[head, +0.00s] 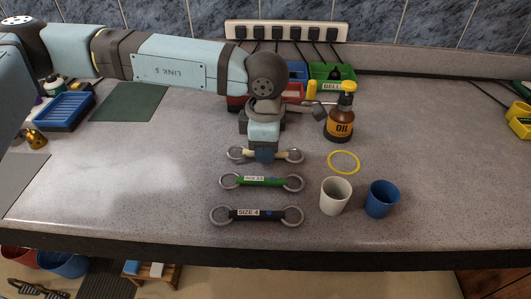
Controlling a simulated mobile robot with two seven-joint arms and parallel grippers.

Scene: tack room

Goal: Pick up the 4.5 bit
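Three bits with a metal ring at each end lie in a column on the grey counter. The farthest has a pale beige mouthpiece (281,155); its middle and any label there are hidden by my gripper. The middle one is a green bit (272,181) with a small label too blurred to read surely. The nearest is a black bit (270,215) labelled SIZE 4. My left gripper (265,154) points down right at the middle of the beige bit. I cannot tell whether its fingers are closed on it. My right gripper is not in view.
A white cup (335,196), a blue cup (382,199) and a yellow ring (343,162) stand right of the bits. An oil bottle (341,116) and a green bin (332,76) are behind. A blue tray (65,111) is at left. The right counter is mostly clear.

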